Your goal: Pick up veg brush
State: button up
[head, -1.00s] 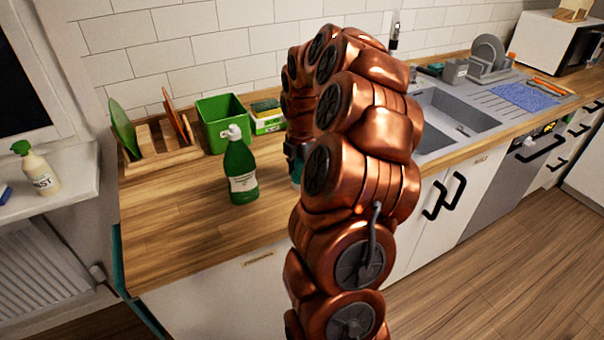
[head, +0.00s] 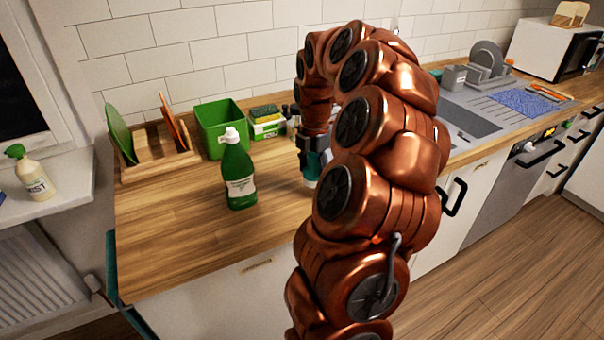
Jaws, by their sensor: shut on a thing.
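My gripper (head: 311,152) points down over the wooden counter, left of the sink, and is partly hidden by my arm. It is shut on a small teal thing with a pale lower end, which looks like the veg brush (head: 312,169). My arm covers part of it, and I cannot tell whether its lower end touches the counter. The green bottle with a white cap (head: 238,175) stands upright to the left of my gripper, apart from it.
A green bin (head: 221,137) and a sponge box (head: 267,124) stand against the tiled wall. A wooden rack (head: 158,158) with boards is at the left. The sink (head: 468,122) lies to the right. The front left counter (head: 165,235) is clear.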

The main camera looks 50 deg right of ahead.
jog(key=s+d, duration=0.1)
jog(key=s, duration=0.2)
jog(key=s+d+b, duration=0.1)
jog(key=s+d, duration=0.1)
jog(key=s, duration=0.2)
jog(key=s+d+r+b, duration=0.1)
jog(key=s+d, duration=0.1)
jog(key=s, duration=0.2)
jog(key=shift+s+d, duration=0.1)
jog(key=shift+d, duration=0.05)
